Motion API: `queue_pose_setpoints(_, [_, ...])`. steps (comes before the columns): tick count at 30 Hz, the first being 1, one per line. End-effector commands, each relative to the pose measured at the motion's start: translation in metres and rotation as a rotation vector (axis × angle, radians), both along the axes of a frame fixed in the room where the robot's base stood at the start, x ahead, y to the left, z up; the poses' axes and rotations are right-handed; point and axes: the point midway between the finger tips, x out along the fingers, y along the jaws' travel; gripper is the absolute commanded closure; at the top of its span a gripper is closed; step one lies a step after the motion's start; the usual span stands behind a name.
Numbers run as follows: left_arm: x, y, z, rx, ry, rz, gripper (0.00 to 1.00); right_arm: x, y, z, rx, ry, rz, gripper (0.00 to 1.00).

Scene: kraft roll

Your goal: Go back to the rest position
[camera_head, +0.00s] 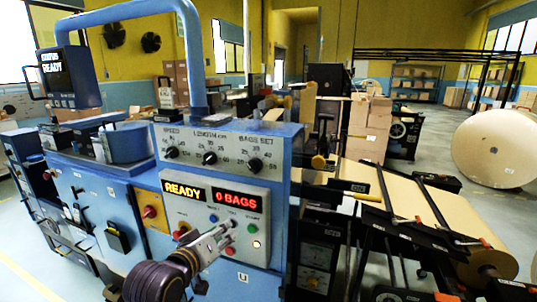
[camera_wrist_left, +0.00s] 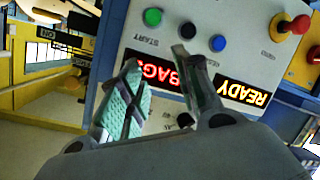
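My left gripper (camera_head: 228,232) is in front of the grey lower control panel (camera_head: 262,200) of the blue machine. In the left wrist view the two fingers of this gripper (camera_wrist_left: 157,62) stand apart, with teal padding showing on one and nothing between them. I cannot tell whether a fingertip touches the panel. My right gripper is not in view.
The panel displays (camera_head: 240,199) read READY and 0 BAGS. Dials (camera_head: 210,158) sit above. A kraft paper web (camera_head: 385,190) with black bars is at the right, and a large paper roll (camera_head: 495,146) stands at far right. Open floor (camera_head: 430,150) lies between them.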

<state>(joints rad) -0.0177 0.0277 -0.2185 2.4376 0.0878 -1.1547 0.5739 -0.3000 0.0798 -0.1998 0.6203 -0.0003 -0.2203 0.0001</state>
Motion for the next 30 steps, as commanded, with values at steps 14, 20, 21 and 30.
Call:
queue_pose_setpoints(14, [-0.074, 0.041, -0.154, 0.335, 0.355, -0.073, 0.67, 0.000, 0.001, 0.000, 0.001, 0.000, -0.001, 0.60])
queue_pose_setpoints(20, [-0.119, 0.060, -0.206, 0.462, 0.504, -0.137, 0.67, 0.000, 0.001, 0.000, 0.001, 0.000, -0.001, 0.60])
queue_pose_setpoints(21, [-0.128, 0.063, -0.215, 0.485, 0.533, -0.151, 0.67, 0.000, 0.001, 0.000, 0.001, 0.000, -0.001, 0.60])
queue_pose_setpoints(30, [-0.183, 0.082, -0.259, 0.606, 0.689, -0.244, 0.67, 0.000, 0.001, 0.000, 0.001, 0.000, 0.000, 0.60])
